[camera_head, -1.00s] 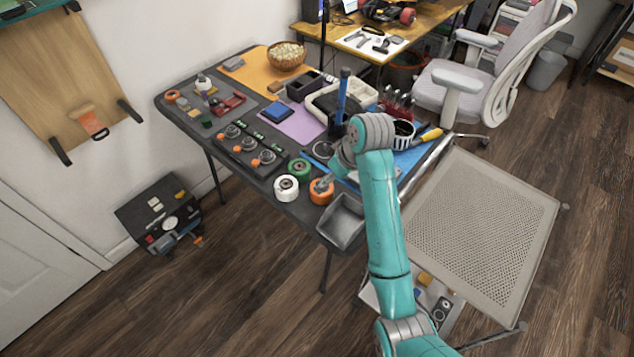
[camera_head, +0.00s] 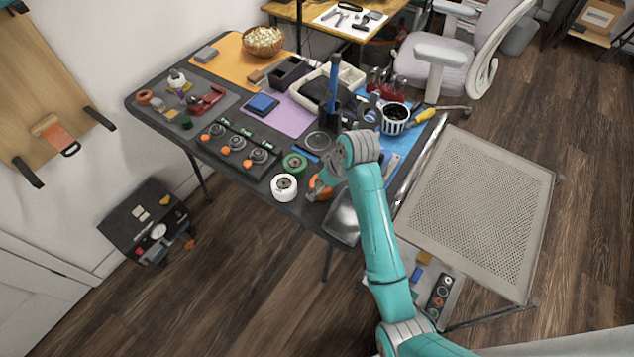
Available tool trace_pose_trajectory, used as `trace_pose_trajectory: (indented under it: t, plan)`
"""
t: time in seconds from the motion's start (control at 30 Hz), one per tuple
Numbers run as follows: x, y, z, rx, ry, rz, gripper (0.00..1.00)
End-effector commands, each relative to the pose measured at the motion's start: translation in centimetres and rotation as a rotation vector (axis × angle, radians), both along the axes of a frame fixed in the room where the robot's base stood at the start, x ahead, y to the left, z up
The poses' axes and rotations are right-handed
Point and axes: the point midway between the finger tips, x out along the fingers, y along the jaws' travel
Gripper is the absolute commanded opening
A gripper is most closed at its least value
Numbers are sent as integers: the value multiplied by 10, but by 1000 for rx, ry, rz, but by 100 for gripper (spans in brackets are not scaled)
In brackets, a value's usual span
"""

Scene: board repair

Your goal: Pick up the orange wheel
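The orange wheel (camera_head: 325,182) is at the front edge of the dark table, to the right of a white wheel (camera_head: 284,187) and a green wheel (camera_head: 294,164). My gripper (camera_head: 313,194) is right at the orange wheel and covers much of it. The wheel shows only as orange patches around the fingers. The fingers are small and partly hidden, so I cannot tell whether they are open, touching the wheel or shut on it.
A metal tray (camera_head: 343,222) lies just right of the orange wheel, partly behind my arm. A black board with several round parts (camera_head: 237,146) is to the left. A blue upright tool (camera_head: 334,75) stands behind. A perforated panel (camera_head: 480,205) is to the right.

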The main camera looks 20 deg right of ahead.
Motion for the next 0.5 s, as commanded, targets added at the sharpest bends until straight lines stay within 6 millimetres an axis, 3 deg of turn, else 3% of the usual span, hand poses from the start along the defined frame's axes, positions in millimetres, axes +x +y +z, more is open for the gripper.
trace_pose_trajectory:
  t: [0.13, 0.4, 0.5]
  plan:
    - [0, 0, 0, 0, 0, 0, 96]
    - [0, 0, 0, 0, 0, 0, 29]
    - [0, 0, 1, 0, 0, 0, 29]
